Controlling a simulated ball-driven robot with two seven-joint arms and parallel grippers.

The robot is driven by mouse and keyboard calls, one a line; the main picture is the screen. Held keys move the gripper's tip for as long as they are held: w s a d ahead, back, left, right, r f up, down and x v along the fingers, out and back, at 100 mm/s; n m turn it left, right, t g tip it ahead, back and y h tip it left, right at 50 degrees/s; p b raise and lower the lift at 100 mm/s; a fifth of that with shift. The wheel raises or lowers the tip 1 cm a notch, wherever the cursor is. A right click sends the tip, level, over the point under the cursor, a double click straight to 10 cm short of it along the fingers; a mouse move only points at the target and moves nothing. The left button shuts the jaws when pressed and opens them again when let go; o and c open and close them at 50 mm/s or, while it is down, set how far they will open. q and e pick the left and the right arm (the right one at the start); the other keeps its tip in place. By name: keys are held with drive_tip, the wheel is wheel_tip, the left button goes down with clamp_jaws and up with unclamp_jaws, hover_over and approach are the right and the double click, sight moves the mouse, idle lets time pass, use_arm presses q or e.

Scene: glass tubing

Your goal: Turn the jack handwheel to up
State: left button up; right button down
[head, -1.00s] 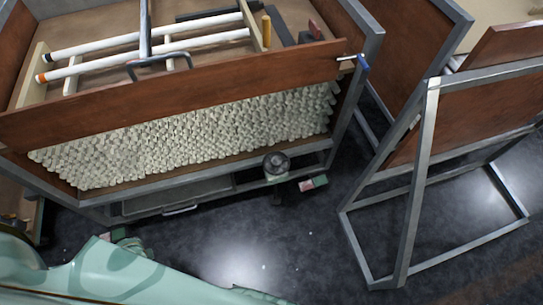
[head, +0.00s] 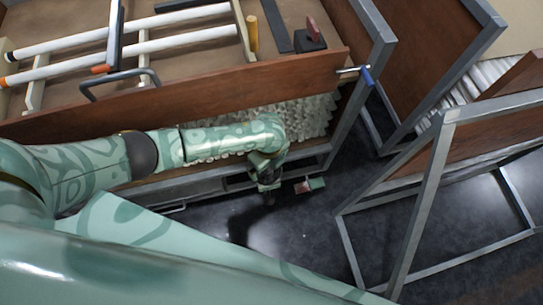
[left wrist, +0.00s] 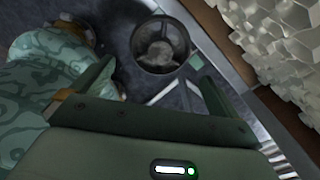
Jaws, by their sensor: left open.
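The jack handwheel (left wrist: 161,45) shows in the left wrist view as a dark round wheel with a rim and a grey middle, at the top centre. It is beyond the fingertips and apart from them. My left gripper (left wrist: 156,78) is open and empty, its two fingers spread to either side below the wheel in the picture. In the head view my left gripper (head: 268,182) points down beside the cart's lower rail and hides the handwheel. The wheel's turn position cannot be read. My right gripper is not in view.
The cart's wooden side board (head: 200,100) and metal frame stand close behind my left arm, with white glass tubing stacked below the board. A small red and green block (head: 310,185) lies right of the gripper. A metal-framed stand (head: 420,200) is further right. Dark floor between is clear.

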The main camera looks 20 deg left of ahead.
sight(269, 171)
use_arm(q)
wheel_tip(269, 171, down, 6)
drive_tip(key=b, duration=0.3)
drive_tip(key=shift+f+b, duration=0.25)
drive_tip(key=shift+b, duration=0.05)
drive_tip(key=shift+f, duration=0.2)
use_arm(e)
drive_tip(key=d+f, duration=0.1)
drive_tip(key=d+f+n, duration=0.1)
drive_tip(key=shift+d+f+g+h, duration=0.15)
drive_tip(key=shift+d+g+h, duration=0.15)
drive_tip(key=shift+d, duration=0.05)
use_arm(q)
drive_tip(key=shift+r, duration=0.1)
drive_tip(key=c, duration=0.7)
drive_tip(key=shift+c, duration=0.2)
